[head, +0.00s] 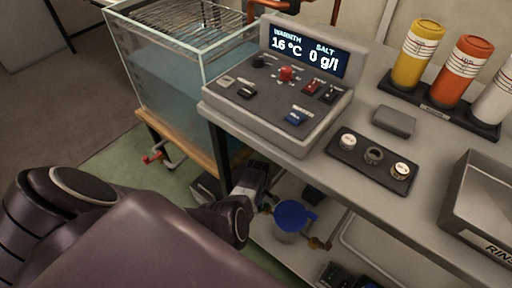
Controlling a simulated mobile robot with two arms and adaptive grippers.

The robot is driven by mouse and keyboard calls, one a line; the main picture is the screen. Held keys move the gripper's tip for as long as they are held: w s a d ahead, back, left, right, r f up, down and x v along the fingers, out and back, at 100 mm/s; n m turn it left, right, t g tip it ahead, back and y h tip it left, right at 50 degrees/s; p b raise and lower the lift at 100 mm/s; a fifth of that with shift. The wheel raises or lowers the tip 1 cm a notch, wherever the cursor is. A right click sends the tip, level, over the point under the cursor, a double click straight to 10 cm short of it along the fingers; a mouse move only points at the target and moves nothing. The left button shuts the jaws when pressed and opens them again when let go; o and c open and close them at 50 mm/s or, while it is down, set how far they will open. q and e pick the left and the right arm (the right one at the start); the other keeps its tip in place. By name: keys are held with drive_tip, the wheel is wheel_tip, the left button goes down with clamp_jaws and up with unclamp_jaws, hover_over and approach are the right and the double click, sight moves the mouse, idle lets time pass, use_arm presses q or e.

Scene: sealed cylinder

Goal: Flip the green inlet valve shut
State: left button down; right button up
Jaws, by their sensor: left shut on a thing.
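My left gripper (258,178) reaches under the front edge of the bench, just left of a filter housing with a blue lid (296,215). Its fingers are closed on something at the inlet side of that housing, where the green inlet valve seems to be. The valve's handle is mostly hidden by the gripper, so its angle cannot be read. A brass fitting (319,243) sits on the right side of the housing. My right gripper is not in view.
The control box (275,95) reads 16 °C and 0 g/l. A glass tank (170,75) stands at left, with a red-handled tap (153,157) below. The bench (352,100) overhangs the housing. Bottles (417,55) and a metal basin (483,205) are at right.

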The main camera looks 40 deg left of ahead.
use_arm(q)
drive_tip(key=shift+s+d+n, duration=0.1)
drive_tip(key=shift+d+n, duration=0.4)
drive_tip(key=shift+n, duration=0.6)
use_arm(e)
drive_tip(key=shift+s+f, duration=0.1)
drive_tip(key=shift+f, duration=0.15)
use_arm(q)
drive_tip(key=shift+d, duration=0.1)
drive_tip(key=c, duration=1.7)
unclamp_jaws()
drive_tip(key=shift+c, duration=0.2)
